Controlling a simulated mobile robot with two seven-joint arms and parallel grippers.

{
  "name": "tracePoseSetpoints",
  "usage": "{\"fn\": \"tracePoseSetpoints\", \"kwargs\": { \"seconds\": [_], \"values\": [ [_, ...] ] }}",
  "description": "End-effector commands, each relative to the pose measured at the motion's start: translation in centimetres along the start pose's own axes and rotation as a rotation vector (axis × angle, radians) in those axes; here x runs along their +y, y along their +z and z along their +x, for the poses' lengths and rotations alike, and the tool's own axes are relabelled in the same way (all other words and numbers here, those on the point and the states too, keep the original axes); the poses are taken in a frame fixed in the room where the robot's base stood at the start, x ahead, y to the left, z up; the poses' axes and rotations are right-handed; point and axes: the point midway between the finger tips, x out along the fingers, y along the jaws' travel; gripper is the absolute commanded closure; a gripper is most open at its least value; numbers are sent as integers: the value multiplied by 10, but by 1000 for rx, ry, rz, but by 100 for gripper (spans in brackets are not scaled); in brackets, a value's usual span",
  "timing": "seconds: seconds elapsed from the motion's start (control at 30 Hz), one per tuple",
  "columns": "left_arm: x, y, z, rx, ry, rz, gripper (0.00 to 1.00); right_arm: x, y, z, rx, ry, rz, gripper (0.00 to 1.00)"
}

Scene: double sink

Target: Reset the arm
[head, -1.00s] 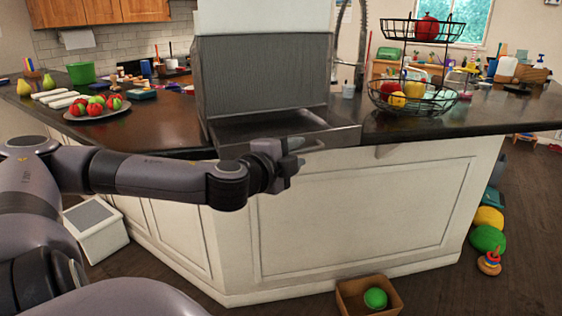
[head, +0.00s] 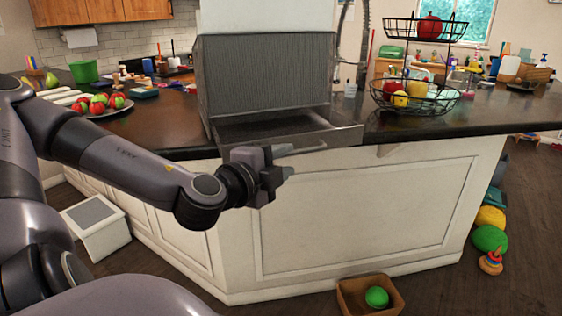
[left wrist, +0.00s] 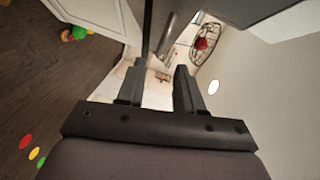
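My left gripper (head: 287,160) is in front of the kitchen island, close to the front edge of a grey metal appliance (head: 265,75) with its lower tray (head: 335,137) out. The left wrist view shows its two fingers (left wrist: 160,85) spread apart with nothing held between them. My left arm reaches in from the left with the elbow bent. In the head view the gripper overlaps the tray's front handle; I cannot tell whether they touch. My right gripper is in neither view.
The island's dark countertop (head: 490,108) runs just behind the gripper. A wire fruit basket (head: 425,105) stands on it at right, and a plate of fruit at left. On the floor are a box (head: 345,300) with a green ball and a white bin (head: 95,235).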

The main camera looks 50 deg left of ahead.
Motion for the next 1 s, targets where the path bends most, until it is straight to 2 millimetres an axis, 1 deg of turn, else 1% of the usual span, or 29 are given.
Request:
{"fn": "tracePoseSetpoints", "kwargs": {
  "seconds": [0.5, 0.57, 0.63, 0.67, 0.77, 0.87, 0.9, 0.97, 1.0],
  "values": [
    [0, 0, 0, 0, 0, 0, 64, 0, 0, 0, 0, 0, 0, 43],
    [2, 0, 1, 1, 4, -4, 64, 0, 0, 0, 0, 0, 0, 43],
    [9, -2, 3, 6, 20, -17, 64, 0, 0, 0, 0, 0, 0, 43],
    [14, -2, 4, 10, 32, -26, 64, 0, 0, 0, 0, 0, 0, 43],
    [39, -8, 10, 30, 91, -74, 64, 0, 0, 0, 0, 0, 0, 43],
    [73, -16, 15, 55, 170, -140, 64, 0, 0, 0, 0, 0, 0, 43],
    [87, -19, 17, 64, 201, -169, 64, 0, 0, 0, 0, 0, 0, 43],
    [108, -24, 18, 77, 246, -211, 64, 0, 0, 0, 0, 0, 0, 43],
    [122, -27, 18, 84, 276, -243, 64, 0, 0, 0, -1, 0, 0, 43]
  ]
}}
